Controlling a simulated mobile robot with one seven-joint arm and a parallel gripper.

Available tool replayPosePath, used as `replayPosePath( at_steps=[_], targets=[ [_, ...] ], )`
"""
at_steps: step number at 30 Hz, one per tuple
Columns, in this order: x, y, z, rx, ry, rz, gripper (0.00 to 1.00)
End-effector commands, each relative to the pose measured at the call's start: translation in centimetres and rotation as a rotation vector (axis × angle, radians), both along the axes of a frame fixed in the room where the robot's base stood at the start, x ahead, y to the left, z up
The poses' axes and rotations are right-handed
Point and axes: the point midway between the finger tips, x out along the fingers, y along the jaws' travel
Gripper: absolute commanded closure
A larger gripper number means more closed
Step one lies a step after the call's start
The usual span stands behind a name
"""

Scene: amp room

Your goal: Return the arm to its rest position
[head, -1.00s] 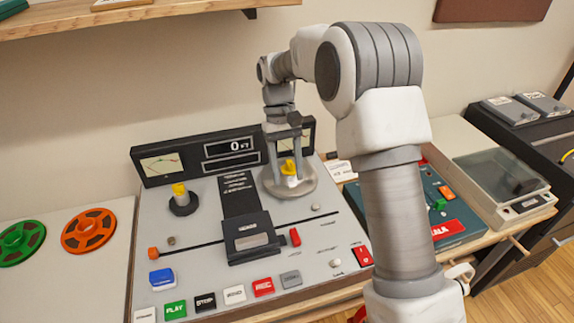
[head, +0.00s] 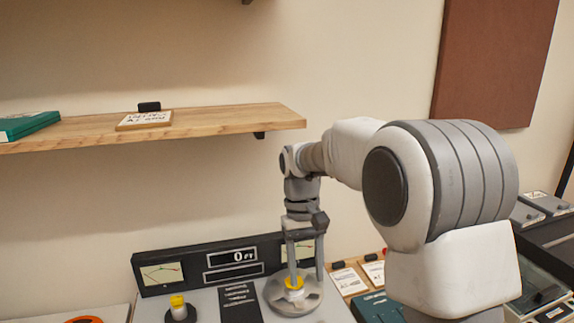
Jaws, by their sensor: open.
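My gripper (head: 304,262) points down in the head view, above the right spindle of the grey tape machine (head: 207,304). Its fingers are open. The yellow-topped spindle (head: 292,283) stands on a round grey base (head: 308,304) just below and behind the fingers. I cannot tell whether the fingers touch it. My arm reaches in from the right, with its large elbow joint high and near the camera. The lower arm links are out of view, and the elbow hides part of the right side.
A wooden shelf (head: 220,121) holding a green box (head: 27,124) and a card (head: 145,120) runs along the wall left of my arm. The black meter panel (head: 205,263) stands behind the gripper. A brown wall panel (head: 494,62) hangs at right. Wall space above the arm is clear.

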Motion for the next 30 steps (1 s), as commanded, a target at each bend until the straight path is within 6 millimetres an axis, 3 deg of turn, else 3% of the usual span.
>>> replayPosePath(
  at_steps=[1, 6, 15, 22, 30],
  targets=[
    [-0.9, -0.7, 1.4, 0.005, -0.036, -0.011, 0.45],
    [-3.8, -2.7, 4.7, 0.022, -0.145, -0.046, 0.45],
    [-9.8, -6.0, 8.5, 0.051, -0.337, -0.11, 0.45],
    [-14.6, -7.9, 9.6, 0.073, -0.485, -0.159, 0.45],
    [-19.6, -9.5, 9.0, 0.095, -0.645, -0.211, 0.45]
  ],
)
